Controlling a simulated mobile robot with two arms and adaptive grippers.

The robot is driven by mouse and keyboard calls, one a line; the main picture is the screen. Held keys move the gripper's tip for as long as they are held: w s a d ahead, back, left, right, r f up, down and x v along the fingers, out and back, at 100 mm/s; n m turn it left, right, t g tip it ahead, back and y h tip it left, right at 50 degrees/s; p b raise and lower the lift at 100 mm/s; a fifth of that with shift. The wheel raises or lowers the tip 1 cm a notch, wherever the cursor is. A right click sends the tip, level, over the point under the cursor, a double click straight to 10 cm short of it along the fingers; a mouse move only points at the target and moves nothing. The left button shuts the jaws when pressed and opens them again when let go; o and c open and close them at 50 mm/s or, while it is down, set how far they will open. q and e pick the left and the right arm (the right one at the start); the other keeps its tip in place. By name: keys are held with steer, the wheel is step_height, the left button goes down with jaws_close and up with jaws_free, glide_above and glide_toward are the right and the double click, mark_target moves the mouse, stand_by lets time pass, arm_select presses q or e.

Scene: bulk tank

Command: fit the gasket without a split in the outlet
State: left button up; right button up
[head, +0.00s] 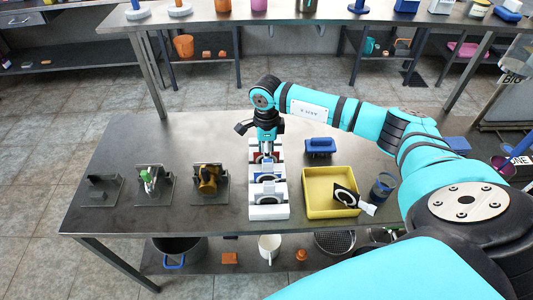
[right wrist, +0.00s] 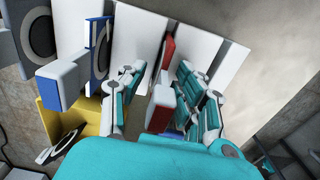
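A white rack (head: 270,212) at the table's middle holds upright cards with dark rings. In the right wrist view a blue card with a black ring (right wrist: 98,50) and a grey one (right wrist: 36,30) stand left of a red piece with a white block (right wrist: 162,105). My right gripper (head: 267,150) points down over the rack's far end. Its teal-padded fingers (right wrist: 160,95) are apart, one on each side of the red piece, with gaps visible. Whether any ring is split cannot be told. Three fittings, dark (head: 103,188), silver-green (head: 150,180) and brass (head: 208,180), stand on plates; which is the outlet is unclear.
A yellow tray (head: 318,210) right of the rack holds a black card with a white ring (head: 345,196). A blue block (head: 320,146) and a blue cup (head: 383,187) are nearby. The table's front left is clear.

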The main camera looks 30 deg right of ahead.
jaws_close()
steer(key=shift+r, duration=0.1)
stand_by(0.3)
